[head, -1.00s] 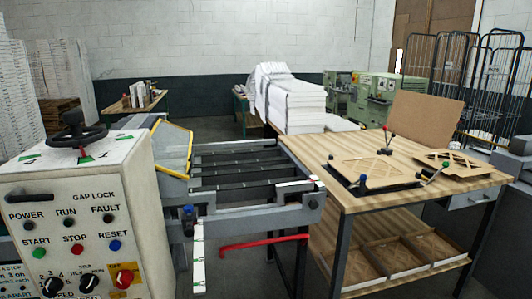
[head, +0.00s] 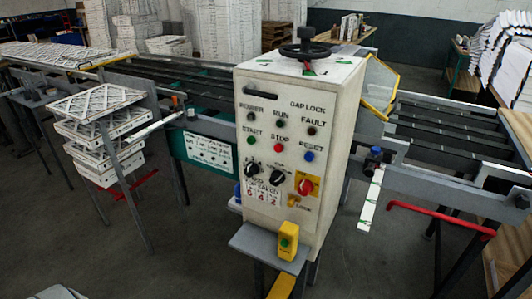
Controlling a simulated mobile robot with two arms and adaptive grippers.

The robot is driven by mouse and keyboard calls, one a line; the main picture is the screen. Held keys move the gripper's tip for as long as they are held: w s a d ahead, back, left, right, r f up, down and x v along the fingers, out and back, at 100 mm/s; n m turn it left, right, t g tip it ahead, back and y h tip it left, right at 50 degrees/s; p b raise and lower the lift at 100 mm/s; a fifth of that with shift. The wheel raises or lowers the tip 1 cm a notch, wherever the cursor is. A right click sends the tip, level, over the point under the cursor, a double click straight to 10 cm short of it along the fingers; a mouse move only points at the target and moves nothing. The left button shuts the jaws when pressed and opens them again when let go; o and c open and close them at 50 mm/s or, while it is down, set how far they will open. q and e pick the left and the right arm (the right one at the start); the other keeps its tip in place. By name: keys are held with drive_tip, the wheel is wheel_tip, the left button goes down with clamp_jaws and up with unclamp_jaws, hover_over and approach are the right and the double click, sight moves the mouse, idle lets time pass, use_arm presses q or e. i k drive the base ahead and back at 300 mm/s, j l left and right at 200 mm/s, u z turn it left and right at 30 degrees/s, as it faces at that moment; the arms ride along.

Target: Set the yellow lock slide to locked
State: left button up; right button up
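The white control cabinet (head: 335,130) stands in the middle of the head view, its front panel facing me. A red rotary knob (head: 305,187) sits on a yellow plate at the lower right of the panel. Just below it is a small yellow piece (head: 293,200) beside small lettering, which looks like the lock slide. It is too small to tell its position. The words GAP LOCK are at the panel's top, under a black handwheel (head: 305,49). Neither of my grippers is in view.
A yellow box with a green button (head: 287,241) stands on a grey shelf (head: 258,243) jutting from the cabinet. Stacked white filter frames (head: 98,128) are at left. A red bar (head: 440,217) sticks out at right. The floor before the cabinet looks mostly clear.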

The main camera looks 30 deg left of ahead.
sight(291, 203)
drive_tip(key=u, duration=0.95)
